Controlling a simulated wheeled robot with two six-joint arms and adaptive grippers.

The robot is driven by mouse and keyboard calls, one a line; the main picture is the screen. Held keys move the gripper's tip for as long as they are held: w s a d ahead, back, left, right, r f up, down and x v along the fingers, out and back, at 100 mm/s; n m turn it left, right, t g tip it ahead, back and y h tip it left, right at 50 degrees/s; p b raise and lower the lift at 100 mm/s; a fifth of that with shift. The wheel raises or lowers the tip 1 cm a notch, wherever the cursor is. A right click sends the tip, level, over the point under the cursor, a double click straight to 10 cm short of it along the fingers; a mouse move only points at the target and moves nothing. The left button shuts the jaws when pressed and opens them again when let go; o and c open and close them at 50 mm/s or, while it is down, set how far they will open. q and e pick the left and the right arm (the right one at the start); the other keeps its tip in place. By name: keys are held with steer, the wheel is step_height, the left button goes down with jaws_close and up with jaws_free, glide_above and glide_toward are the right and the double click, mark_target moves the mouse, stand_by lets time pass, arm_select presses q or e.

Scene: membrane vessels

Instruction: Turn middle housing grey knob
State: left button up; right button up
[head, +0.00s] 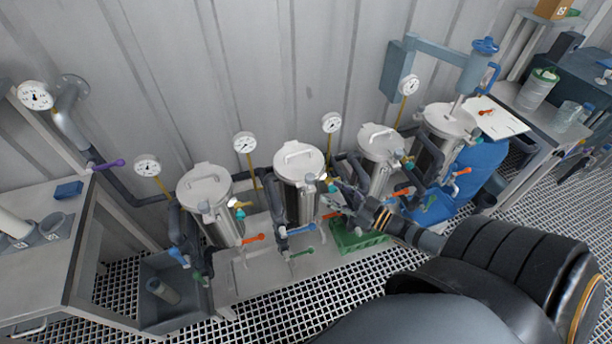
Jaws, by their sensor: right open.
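The middle housing (297,195) is a steel cylinder with a pale lid and a handle on top. A small grey knob (310,178) shows at the front edge of its lid. My right gripper (334,190) comes in from the lower right and is open. Its fingertips are just right of the housing, close to the knob and a yellow fitting. Whether they touch anything is too small to tell. My left gripper is not in view.
Similar housings stand at left (207,195) and right (379,145), with gauges behind. Orange (253,238), blue (301,229) and green (302,252) valve handles stick out at the front. A green crate (352,241) sits below my right wrist.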

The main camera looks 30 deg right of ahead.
mark_target(314, 180)
steer(key=b+x, duration=0.1)
steer(key=x, duration=0.7)
steer(key=shift+w+d+f, duration=0.1)
steer(key=shift+w+d, duration=0.05)
steer(key=shift+w+a+b, duration=0.3)
steer(key=shift+w, duration=0.25)
steer(key=shift+d, duration=0.1)
